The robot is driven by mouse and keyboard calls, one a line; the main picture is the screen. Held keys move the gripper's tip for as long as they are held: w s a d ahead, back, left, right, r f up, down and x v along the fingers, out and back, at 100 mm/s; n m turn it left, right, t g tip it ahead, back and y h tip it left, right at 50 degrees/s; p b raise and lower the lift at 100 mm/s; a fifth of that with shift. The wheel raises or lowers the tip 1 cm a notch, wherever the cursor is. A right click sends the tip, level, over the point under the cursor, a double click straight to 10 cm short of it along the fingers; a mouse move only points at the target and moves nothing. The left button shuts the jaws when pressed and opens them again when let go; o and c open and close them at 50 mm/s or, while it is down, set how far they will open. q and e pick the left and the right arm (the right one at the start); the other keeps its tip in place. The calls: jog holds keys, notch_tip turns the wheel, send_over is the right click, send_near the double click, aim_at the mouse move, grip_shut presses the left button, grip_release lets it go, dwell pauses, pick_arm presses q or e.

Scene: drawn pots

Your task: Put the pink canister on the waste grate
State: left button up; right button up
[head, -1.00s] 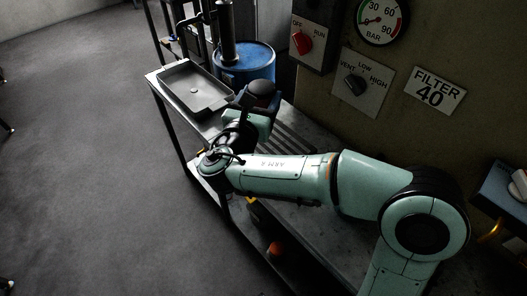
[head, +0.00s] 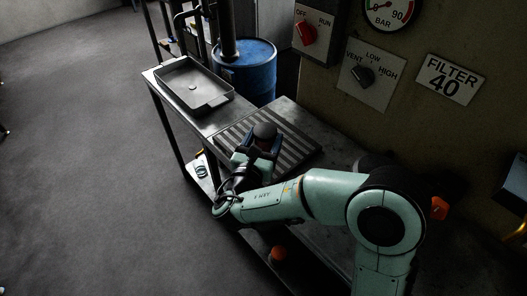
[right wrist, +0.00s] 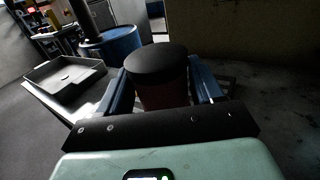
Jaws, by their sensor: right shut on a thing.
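The canister (head: 265,131) has a round black lid and a body that looks dark reddish in this dim light. My right gripper (head: 262,147) is shut around its body. In the right wrist view the canister (right wrist: 161,72) stands upright between the two blue fingers. The waste grate (head: 299,151), a striped slatted panel on the bench, lies under and around the canister in the head view. The canister's base is hidden, so I cannot tell whether it touches the slats. My left gripper is not in view.
A grey tray (head: 222,101) sits on the bench left of the grate. A blue barrel (head: 250,68) stands behind it. The wall with knobs and a FILTER 40 sign (head: 450,79) rises behind the bench. An orange round thing (head: 278,253) is low below the bench.

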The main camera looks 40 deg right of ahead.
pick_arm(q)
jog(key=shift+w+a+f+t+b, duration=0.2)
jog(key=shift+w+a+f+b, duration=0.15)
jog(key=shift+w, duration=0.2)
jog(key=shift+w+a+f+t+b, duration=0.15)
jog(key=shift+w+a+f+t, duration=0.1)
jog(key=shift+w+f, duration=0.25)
pick_arm(e)
notch_tip(320, 180, down, 4)
jog(key=shift+f, duration=0.1)
jog(key=shift+f, duration=0.2)
jog(key=o, duration=1.1)
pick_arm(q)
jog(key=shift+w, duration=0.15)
pick_arm(e)
jog(key=shift+o, duration=0.2)
jog(key=shift+a+r, duration=0.1)
jog(key=shift+r, duration=0.15)
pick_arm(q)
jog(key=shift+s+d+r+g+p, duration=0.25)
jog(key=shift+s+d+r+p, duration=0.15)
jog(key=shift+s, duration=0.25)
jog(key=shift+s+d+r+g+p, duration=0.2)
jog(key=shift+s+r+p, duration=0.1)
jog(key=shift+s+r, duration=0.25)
pick_arm(e)
jog(key=v, duration=1.2)
